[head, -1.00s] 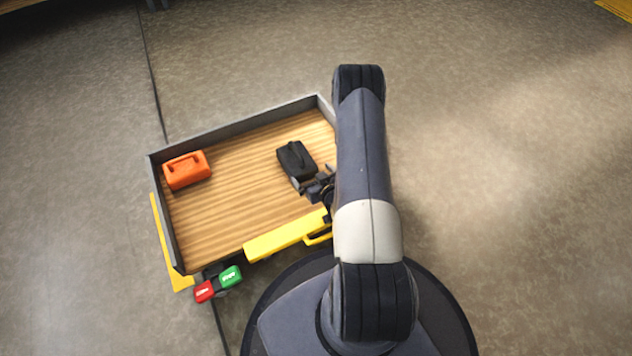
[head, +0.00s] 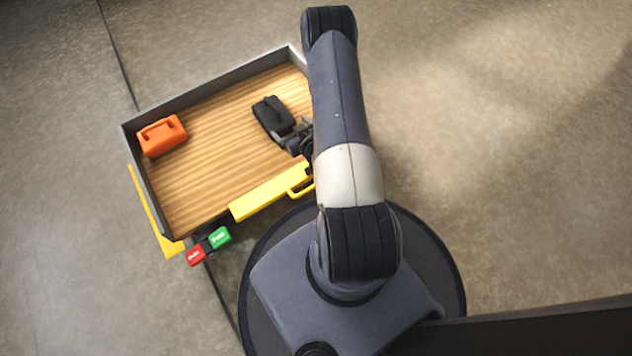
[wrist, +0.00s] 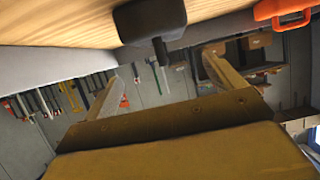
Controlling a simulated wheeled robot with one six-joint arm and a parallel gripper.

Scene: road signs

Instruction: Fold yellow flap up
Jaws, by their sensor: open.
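The yellow flap (head: 265,196) is a slab along the near edge of a wood-floored tray (head: 205,165), right of the green button. A yellow loop handle (head: 301,186) shows at its right end, partly behind my arm. From above, its exact tilt is hard to tell. My gripper (head: 291,134) is above the tray's right side, just beyond the flap and close to the black case, apart from the flap. In the wrist view, its two fingers (wrist: 160,72) are spread with nothing between them. I cannot make out the flap in that view.
Grey walls (head: 210,85) bound the tray's far and left sides. Green (head: 220,237) and red (head: 195,255) buttons sit outside the near left corner.

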